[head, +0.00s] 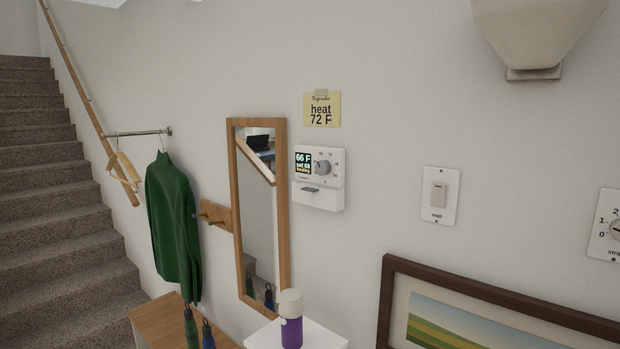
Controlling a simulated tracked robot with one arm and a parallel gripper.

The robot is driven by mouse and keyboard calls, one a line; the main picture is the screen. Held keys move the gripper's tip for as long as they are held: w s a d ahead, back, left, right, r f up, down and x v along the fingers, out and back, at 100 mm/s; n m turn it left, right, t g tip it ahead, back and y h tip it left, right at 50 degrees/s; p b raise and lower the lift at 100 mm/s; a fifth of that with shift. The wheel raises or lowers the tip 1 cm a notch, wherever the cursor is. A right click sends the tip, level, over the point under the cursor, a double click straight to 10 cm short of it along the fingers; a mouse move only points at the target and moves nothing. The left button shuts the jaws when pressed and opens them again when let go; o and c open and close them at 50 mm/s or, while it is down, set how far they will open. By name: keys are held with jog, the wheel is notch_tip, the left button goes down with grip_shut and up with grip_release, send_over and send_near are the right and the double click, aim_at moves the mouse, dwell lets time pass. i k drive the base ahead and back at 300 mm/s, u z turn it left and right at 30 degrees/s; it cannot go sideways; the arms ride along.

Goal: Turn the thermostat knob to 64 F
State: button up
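The thermostat (319,178) is a white box on the wall, right of the mirror. Its small dark display reads "66 F" with smaller text below that looks like "set 68" and "heating". Its round grey knob (323,168) sits right of the display with small dial marks around it. A grey lever or switch (311,190) shows on the lower part. My gripper is not in this view, so its state does not show. Nothing covers the thermostat.
A yellow note (322,109) above reads "heat 72 F". A wood-framed mirror (281,215) hangs left. A purple bottle with a pale cap (291,325) stands on a white ledge (325,338) below. A wall switch (440,196) and framed picture (384,310) are right.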

aim_at(323, 168)
jog(key=k, duration=0.9)
jog(key=u, duration=0.3)
jog(key=i, duration=2)
jog(key=z, duration=0.5)
